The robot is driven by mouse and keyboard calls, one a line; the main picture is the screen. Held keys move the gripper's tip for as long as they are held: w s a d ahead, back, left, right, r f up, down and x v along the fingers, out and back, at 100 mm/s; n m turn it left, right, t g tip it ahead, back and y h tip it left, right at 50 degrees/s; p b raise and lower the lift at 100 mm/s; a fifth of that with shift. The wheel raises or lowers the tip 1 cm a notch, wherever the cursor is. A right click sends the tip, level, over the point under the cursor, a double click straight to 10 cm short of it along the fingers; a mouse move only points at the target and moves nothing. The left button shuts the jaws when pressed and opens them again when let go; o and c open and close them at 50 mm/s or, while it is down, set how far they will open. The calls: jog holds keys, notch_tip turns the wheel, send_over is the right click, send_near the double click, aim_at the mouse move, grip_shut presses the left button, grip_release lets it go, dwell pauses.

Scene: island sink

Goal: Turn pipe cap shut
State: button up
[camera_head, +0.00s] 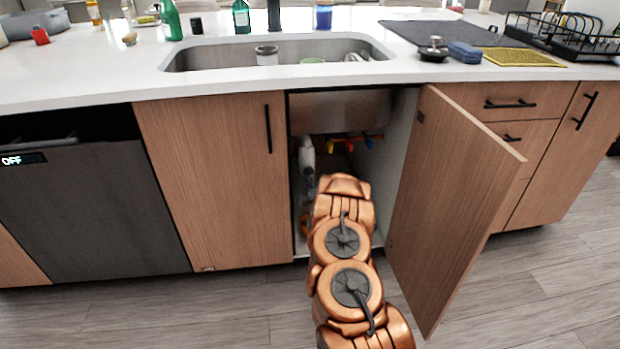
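A pale pipe (307,155) hangs on the left inside the open cabinet (400,135) under the sink. Its lower part runs down beside my copper arm, which reaches into the cabinet from below. A small orange patch (304,222) shows low at the cabinet's left side; I cannot tell whether it is the pipe cap or something else. No pipe cap can be made out clearly. My gripper is hidden behind my own arm, so its opening and its contact with the pipe do not show.
The cabinet door (450,200) stands open to the right of my arm. A closed door (215,185) and a dishwasher (90,210) are to the left. Yellow and blue valve handles (343,141) sit under the sink basin (280,55). The floor (560,280) at right is clear.

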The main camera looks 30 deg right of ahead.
jog(key=shift+b+x, duration=0.35)
jog(key=shift+x, duration=1.45)
jog(key=shift+c, duration=0.2)
jog(key=c, duration=1)
